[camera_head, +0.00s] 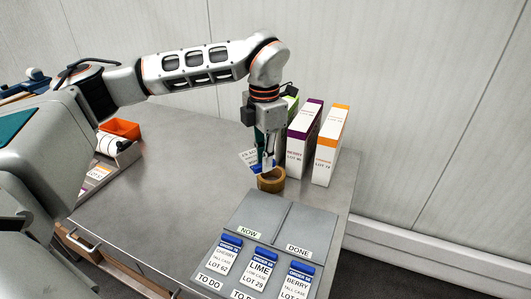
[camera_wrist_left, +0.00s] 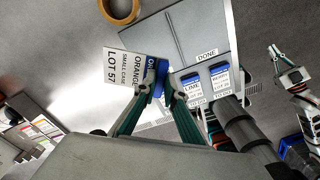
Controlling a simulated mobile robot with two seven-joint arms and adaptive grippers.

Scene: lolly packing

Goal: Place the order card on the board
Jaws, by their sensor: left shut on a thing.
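My left gripper (camera_head: 266,168) is shut on the order card (camera_head: 250,158), a white card with a blue top strip. The left wrist view shows my left gripper (camera_wrist_left: 163,82) pinching the card (camera_wrist_left: 125,68) by its blue end; it reads ORANGE, SMALL CASE, LOT 57. The grey board (camera_head: 305,225) lies nearer, with NOW and DONE fields bare. Cherry (camera_head: 224,257), lime (camera_head: 261,268) and berry (camera_head: 297,281) cards lie along its near row. The board (camera_wrist_left: 205,40) is beside the held card in the wrist view. My right gripper (camera_wrist_left: 277,52) shows at that view's right; its jaws are unclear.
A brown ring (camera_head: 271,183) stands just below my left gripper, behind the board. Purple (camera_head: 304,125) and orange (camera_head: 330,145) cartons, with a green one partly hidden, stand at the back right. The table's middle is clear.

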